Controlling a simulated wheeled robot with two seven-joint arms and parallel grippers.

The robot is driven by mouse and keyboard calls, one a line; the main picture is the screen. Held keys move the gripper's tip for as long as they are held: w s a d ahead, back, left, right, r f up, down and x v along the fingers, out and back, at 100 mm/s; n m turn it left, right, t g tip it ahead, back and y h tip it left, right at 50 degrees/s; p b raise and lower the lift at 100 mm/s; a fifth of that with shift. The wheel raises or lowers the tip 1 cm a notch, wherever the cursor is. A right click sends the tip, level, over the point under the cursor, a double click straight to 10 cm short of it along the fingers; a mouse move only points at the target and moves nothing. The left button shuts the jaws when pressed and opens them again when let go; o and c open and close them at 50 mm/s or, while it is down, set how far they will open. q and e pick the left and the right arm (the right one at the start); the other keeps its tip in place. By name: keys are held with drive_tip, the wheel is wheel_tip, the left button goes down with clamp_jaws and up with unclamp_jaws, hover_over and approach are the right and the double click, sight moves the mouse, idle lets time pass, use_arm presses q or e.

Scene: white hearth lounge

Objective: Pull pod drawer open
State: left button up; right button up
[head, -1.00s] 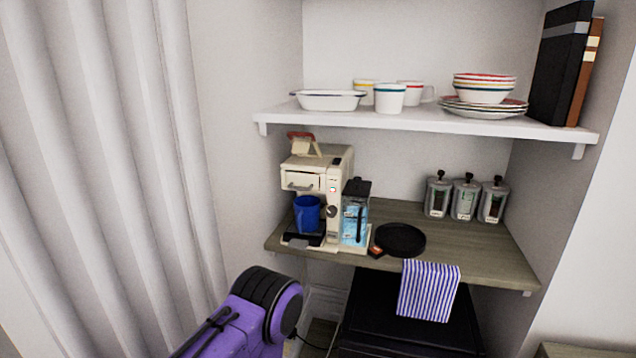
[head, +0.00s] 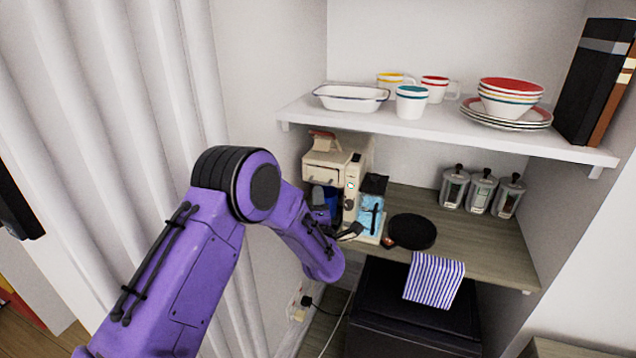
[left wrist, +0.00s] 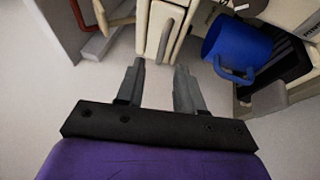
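The cream coffee machine (head: 357,172) stands on the wooden shelf. Its pod drawer (head: 321,173) is at the upper front and looks shut. In the left wrist view the pod drawer (left wrist: 157,27), with its upright grey handle (left wrist: 166,40), is just ahead of my fingertips. My left gripper (left wrist: 158,66) is open and empty, its two grey fingers apart and not visibly touching the handle. In the head view the left gripper (head: 335,214) is in front of the machine, partly hidden by my arm. A blue mug (left wrist: 236,48) sits below the drawer. My right gripper is out of view.
A red lever (left wrist: 82,14) is on top of the machine. A clear blue container (head: 371,213), black pan (head: 411,231) and striped towel (head: 434,278) are to the right. The white upper shelf (head: 430,124) holds dishes. A curtain (head: 120,130) hangs left.

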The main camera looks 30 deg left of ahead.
sight(325, 171)
use_arm(q)
drive_tip(key=p+x, duration=0.1)
drive_tip(key=x, duration=0.4)
drive_tip(key=shift+w+f, duration=0.1)
clamp_jaws()
idle(1.2)
